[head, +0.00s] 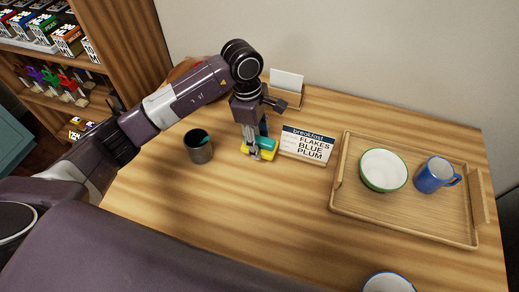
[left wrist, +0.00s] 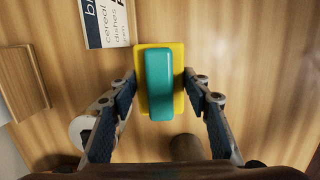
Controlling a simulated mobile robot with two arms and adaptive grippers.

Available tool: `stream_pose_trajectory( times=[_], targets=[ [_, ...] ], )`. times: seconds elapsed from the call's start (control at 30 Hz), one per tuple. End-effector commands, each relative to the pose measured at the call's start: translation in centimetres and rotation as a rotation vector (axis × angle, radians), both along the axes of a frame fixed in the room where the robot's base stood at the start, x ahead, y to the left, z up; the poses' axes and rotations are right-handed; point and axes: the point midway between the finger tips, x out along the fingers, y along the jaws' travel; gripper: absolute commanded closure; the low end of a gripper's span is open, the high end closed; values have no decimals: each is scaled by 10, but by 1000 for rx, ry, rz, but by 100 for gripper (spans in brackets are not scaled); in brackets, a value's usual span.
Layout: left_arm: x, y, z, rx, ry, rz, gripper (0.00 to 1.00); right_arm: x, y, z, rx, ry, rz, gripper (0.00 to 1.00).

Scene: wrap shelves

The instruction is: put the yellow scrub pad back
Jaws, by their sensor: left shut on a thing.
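The yellow scrub pad (head: 265,154) has a teal block on top. In the head view it is just left of the breakfast sign, at or near the table top; I cannot tell whether it touches the wood. My left gripper (head: 257,155) points down and is shut on the scrub pad. In the left wrist view the pad (left wrist: 160,85) lies between the two fingertips of the left gripper (left wrist: 160,88), its teal block facing the camera. My right gripper is not in view.
A breakfast sign (head: 307,146) stands right of the pad, a dark cup (head: 199,150) left. A wooden tray (head: 400,217) holds a white bowl (head: 384,170) and a blue mug (head: 433,176). A card holder (head: 287,97) stands behind. The front middle of the table is clear.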

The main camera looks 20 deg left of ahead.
Motion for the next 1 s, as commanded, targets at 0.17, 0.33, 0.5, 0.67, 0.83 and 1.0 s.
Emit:
stream_pose_trajectory(
  times=[0.17, 0.33, 0.5, 0.67, 0.83, 1.0],
  targets=[
    [0, 0, -12, -1, 0, 0, 79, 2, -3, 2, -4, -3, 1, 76],
    [-1, 0, -34, -1, 3, 1, 79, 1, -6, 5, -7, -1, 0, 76],
    [0, 0, -52, -1, 0, -1, 79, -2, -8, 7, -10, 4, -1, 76],
    [1, 0, -53, -1, -1, -1, 79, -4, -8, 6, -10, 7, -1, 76],
    [1, 0, -57, 0, -1, -1, 79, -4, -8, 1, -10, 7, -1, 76],
    [0, 0, -56, 0, -1, -1, 41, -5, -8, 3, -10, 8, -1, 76]
  ],
)
